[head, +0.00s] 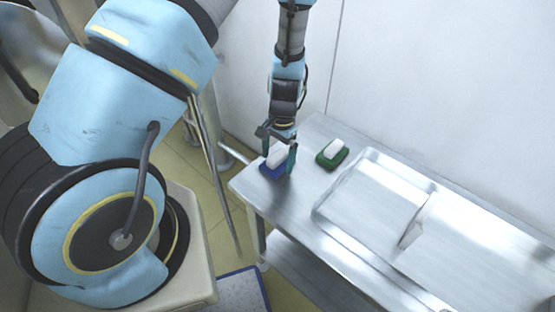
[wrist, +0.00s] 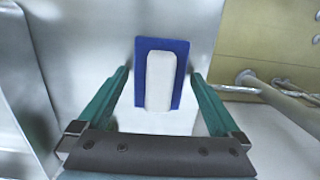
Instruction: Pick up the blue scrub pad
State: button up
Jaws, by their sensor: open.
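The blue scrub pad (head: 270,172) lies on the metal table near its left end, with a white block-shaped handle (head: 277,155) on top. In the wrist view the blue pad (wrist: 183,62) shows as a flat blue rectangle with the white handle (wrist: 160,80) along its middle. My gripper (head: 279,162) points down over it, with one green finger on each side. In the wrist view my gripper (wrist: 160,82) is open, and the handle lies between the fingers with space on both sides. I cannot tell whether the fingers touch the pad.
A green scrub pad (head: 332,154) with a white handle lies to the right. The wall is close behind; the table's left edge is near the pad.

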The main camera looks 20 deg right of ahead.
aim_at(277, 155)
jog(key=shift+f, duration=0.15)
jog(key=c, duration=1.2)
notch_tip(277, 155, up, 10)
jog(key=shift+r+b, duration=0.1)
jog(key=shift+b, duration=0.95)
